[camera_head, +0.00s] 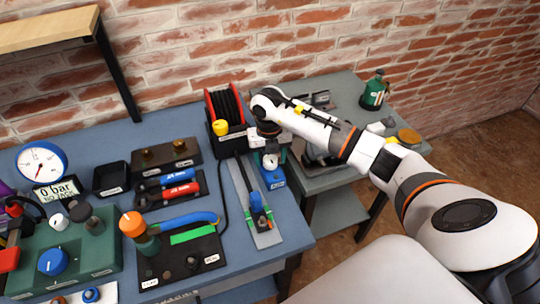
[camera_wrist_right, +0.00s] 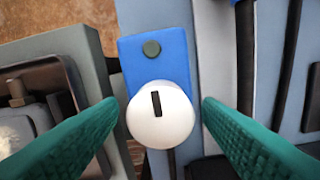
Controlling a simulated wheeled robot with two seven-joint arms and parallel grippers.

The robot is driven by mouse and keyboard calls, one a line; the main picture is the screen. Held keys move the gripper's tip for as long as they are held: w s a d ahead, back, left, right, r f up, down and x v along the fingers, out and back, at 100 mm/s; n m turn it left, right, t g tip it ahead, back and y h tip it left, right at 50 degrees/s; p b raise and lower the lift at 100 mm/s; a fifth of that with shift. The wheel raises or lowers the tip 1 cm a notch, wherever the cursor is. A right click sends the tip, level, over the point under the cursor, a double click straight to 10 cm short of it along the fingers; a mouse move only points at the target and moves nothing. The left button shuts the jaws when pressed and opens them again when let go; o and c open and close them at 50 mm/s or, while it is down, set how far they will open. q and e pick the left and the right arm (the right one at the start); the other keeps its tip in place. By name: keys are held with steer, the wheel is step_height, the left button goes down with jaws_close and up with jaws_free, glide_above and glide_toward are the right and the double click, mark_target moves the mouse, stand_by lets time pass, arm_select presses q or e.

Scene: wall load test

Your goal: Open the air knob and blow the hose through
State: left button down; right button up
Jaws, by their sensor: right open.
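A white round knob with a black mark, which I take for the air knob (camera_wrist_right: 160,118), sits on a blue plate (camera_wrist_right: 148,72). In the head view the knob (camera_head: 270,161) is at the reel's lower right, under my right arm. My right gripper (camera_wrist_right: 160,104) is open, with one green finger on each side of the knob; whether either finger touches it I cannot tell. In the head view my right gripper (camera_head: 275,150) is partly hidden by its arm. A black hose (camera_head: 229,104) is wound on a red-sided reel beside it. My left gripper is not in view.
Left on the blue bench are a round gauge (camera_head: 42,163), a "0 bar" display (camera_head: 57,190), a black tray (camera_head: 111,178), red and blue cylinders (camera_head: 180,192) and an orange-topped fixture (camera_head: 133,224). A grey rail with a blue handle (camera_head: 256,202) lies in front. A green can (camera_head: 374,92) stands behind right.

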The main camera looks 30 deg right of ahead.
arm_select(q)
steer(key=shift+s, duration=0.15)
arm_select(e)
steer(key=c, duration=1)
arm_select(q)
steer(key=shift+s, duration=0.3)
